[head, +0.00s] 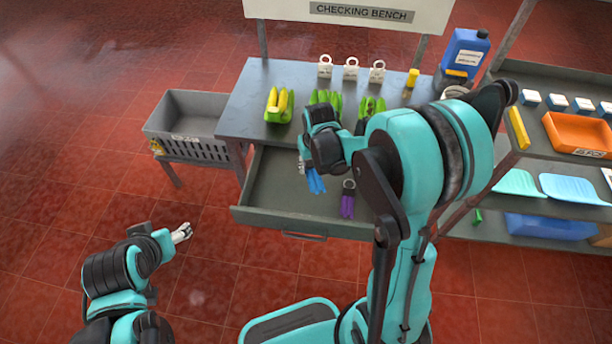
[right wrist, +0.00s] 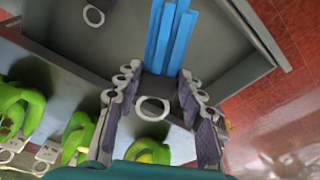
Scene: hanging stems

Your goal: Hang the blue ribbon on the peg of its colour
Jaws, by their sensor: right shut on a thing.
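The blue ribbon (head: 316,182) has several blue strips, which also show in the right wrist view (right wrist: 171,40), below a dark tab and a pale ring (right wrist: 153,110). My right gripper (head: 304,163) is shut on it, the tab and ring lying between its fingers (right wrist: 157,100). The ribbon hangs over the open drawer; whether it touches the drawer floor I cannot tell. My left gripper (head: 183,232) is low at the left, away from the bench, its jaws too small to judge. I cannot make out a blue peg.
A purple ribbon (head: 348,204) lies in the open drawer (head: 275,203). A grey crate (head: 185,128) is left, a blue jug (head: 464,55) behind right, loaded shelves (head: 545,160) right.

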